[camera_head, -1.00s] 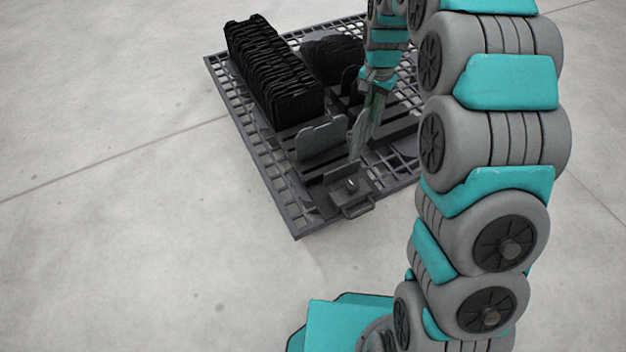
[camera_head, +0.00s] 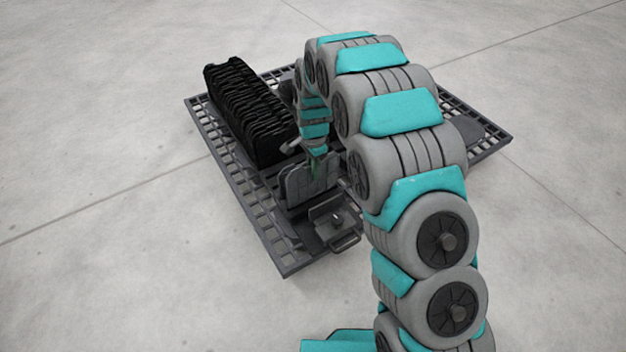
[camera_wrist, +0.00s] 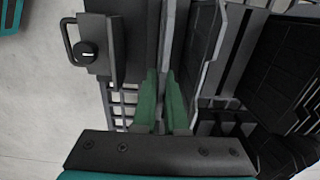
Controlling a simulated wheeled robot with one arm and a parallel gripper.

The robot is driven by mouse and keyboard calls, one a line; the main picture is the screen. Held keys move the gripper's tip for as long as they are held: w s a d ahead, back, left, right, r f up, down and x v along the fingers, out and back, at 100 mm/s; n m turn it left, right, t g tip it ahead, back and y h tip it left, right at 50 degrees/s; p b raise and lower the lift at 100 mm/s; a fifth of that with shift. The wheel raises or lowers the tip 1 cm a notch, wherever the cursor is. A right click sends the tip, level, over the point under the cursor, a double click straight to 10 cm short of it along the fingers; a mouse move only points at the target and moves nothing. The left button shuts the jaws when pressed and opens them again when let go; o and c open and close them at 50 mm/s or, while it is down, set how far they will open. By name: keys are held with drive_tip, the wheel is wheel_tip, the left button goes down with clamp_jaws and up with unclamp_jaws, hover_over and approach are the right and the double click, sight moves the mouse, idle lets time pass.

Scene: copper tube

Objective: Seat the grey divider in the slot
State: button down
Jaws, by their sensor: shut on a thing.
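The grey divider (camera_head: 325,181), a thin flat plate, is held upright in my gripper (camera_head: 316,168). My gripper is shut on it from above, at the front part of the black rack (camera_head: 200,140). Another grey plate (camera_head: 293,187) stands close beside it on the left in the head view. In the wrist view my green fingertips (camera_wrist: 162,103) close around a thin plate edge (camera_wrist: 167,40), with another light-edged plate (camera_wrist: 228,50) to the right. The divider's lower edge and the slot are hidden, so I cannot tell whether it is in the slot.
A row of black plates (camera_head: 245,110) fills the rack's left side. A black block with a handle (camera_head: 330,222) sits at the rack's front; it also shows in the wrist view (camera_wrist: 92,45). The pale floor around the rack is clear.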

sight(313, 196)
drive_tip(key=shift+f, duration=1.95)
drive_tip(key=c, duration=1)
unclamp_jaws()
drive_tip(key=shift+o, duration=0.2)
